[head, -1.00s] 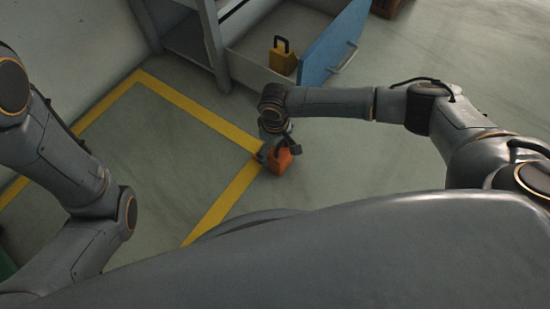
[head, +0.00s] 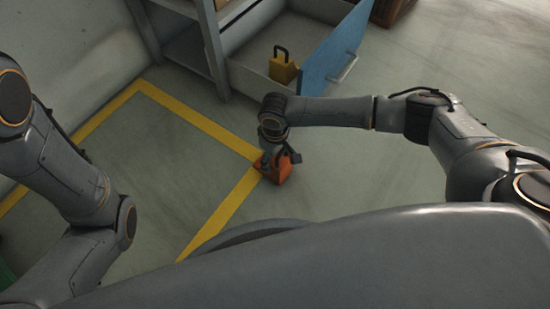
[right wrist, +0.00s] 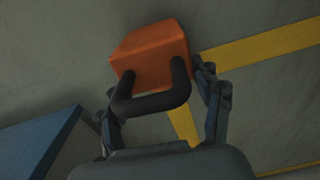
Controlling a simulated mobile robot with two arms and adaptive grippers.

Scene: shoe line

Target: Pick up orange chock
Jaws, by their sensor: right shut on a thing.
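The orange chock (head: 284,172) is at the corner of the yellow floor lines in the head view. In the right wrist view the orange chock (right wrist: 150,52) is a block with a dark looped handle (right wrist: 155,100). My right gripper (head: 277,158) is over it, partly hiding it. In the right wrist view the fingers of my right gripper (right wrist: 160,95) stand on both sides of the handle, shut on the chock. I cannot tell whether the chock touches the floor. Only my left arm shows at the left; its gripper is out of view.
Yellow lines (head: 205,122) mark the floor. The floor to the right is clear. A brown box (head: 392,10) is at the top.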

